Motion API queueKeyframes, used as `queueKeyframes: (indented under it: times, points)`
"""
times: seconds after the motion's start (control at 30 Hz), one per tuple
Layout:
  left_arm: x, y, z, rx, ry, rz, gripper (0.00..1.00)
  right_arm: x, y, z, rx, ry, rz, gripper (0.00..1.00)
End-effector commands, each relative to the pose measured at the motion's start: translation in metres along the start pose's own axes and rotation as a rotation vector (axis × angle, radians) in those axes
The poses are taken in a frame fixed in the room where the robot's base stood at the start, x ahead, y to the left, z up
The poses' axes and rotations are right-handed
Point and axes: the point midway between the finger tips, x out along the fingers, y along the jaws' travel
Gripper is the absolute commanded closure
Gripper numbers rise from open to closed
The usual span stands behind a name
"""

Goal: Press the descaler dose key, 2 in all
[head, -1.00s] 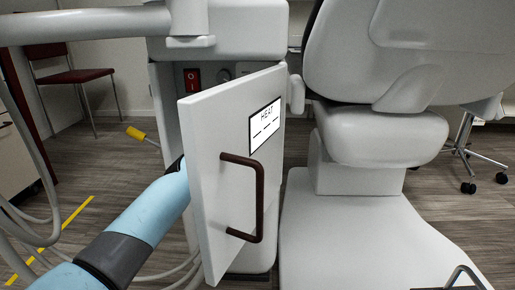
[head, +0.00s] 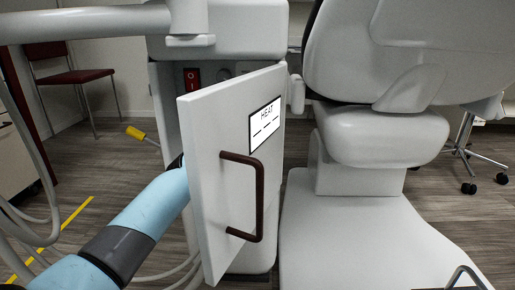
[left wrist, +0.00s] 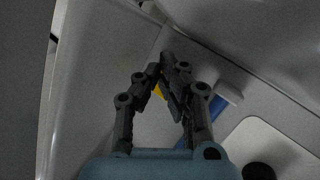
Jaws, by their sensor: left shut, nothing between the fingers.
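My left arm reaches behind the open white door (head: 215,185) of the cabinet in the head view, and the door hides its gripper there. In the left wrist view my left gripper (left wrist: 166,62) is shut and empty inside the pale cabinet. A small yellow part (left wrist: 158,91) shows behind its fingers. A blue part (left wrist: 216,106) and a white block (left wrist: 229,92) are just to the right. I cannot tell which part is the descaler dose key, or whether the fingertips touch anything. My right gripper is not in view.
The door has a dark handle (head: 259,205) and a HEAT label (head: 265,125). A red switch (head: 192,78) sits on the cabinet behind it. A large white chair (head: 365,235) stands close on the right. Hoses (head: 50,190) hang at the left.

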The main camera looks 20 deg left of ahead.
Motion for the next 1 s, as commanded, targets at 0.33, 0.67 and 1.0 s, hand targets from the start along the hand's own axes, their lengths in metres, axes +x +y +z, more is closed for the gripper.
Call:
queueKeyframes:
  times: [0.33, 0.67, 1.0]
  points:
    - [-0.003, 0.002, 0.001, 0.000, 0.001, 0.000, 1.00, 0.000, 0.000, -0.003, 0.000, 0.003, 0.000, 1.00]
    - [-0.016, 0.009, 0.007, 0.000, 0.002, 0.000, 1.00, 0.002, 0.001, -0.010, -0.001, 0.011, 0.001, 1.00]
    - [-0.018, 0.010, 0.009, 0.000, 0.001, 0.000, 1.00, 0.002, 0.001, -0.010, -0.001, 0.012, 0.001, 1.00]
